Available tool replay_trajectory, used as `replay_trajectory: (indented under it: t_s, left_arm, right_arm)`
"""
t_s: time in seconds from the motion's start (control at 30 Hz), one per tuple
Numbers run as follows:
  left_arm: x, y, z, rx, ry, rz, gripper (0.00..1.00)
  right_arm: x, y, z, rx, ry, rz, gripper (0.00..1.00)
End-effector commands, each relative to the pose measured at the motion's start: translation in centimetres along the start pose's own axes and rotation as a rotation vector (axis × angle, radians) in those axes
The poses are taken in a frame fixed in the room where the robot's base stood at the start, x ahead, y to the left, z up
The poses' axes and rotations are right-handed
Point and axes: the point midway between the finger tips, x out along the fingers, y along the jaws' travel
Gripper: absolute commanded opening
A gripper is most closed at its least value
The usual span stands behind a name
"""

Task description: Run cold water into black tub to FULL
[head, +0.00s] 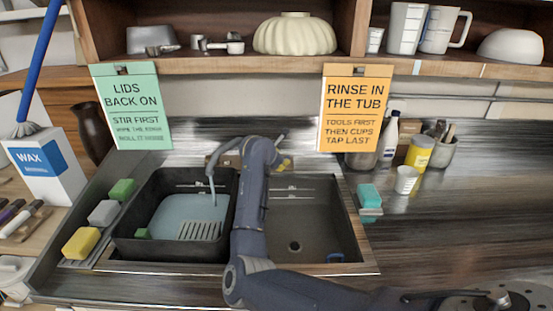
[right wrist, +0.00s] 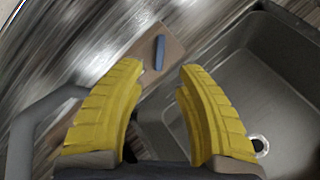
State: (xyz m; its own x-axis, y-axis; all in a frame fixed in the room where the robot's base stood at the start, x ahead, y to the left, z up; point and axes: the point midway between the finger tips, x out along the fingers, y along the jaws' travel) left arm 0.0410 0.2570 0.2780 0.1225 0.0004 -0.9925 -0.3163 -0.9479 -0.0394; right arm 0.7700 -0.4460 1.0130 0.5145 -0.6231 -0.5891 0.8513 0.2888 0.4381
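The black tub (head: 124,222) sits in the left part of the sink. It holds pale blue water (head: 185,212), with its surface below pale marks (head: 192,184) on the back wall; their lettering is too small to read. The grey tap spout (head: 210,165) arches over the tub, and a thin stream appears to fall from it. My right gripper (head: 284,163) is behind the sink near the tap. In the right wrist view its yellow fingers (right wrist: 160,105) are apart, with nothing seen between them. A blue bar (right wrist: 159,52) on a brown plate lies just beyond the fingertips. My left gripper is not in view.
Sponges (head: 102,213) line the left edge; a teal one (head: 369,196) is at right. An orange sign (head: 355,108) hangs behind. Cups and bottles (head: 419,152) stand back right. The right counter is largely clear.

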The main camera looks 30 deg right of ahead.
Motion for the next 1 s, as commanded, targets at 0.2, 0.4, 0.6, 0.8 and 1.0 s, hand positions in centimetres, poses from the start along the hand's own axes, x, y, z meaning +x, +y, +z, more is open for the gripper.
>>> replay_trajectory:
  t_s: [0.2, 0.4, 0.6, 0.8, 1.0]
  left_arm:
    - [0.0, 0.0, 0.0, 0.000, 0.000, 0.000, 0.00]
    - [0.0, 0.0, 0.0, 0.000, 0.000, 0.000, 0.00]
    - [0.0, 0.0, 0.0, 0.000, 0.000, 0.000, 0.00]
    - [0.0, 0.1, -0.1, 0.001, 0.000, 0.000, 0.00]
    - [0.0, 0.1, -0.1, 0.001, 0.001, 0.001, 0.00]
  right_arm:
    - [-2.3, 0.0, 0.0, 0.001, -0.001, 0.000, 0.34]
    - [-3.1, 0.0, 0.0, 0.000, 0.000, 0.000, 0.34]
    - [-3.1, 0.0, 0.0, 0.000, 0.000, 0.000, 0.34]
    - [-3.1, 0.0, 0.0, 0.000, 0.000, 0.000, 0.34]
    - [-3.1, 0.0, 0.0, 0.000, 0.000, 0.000, 0.34]
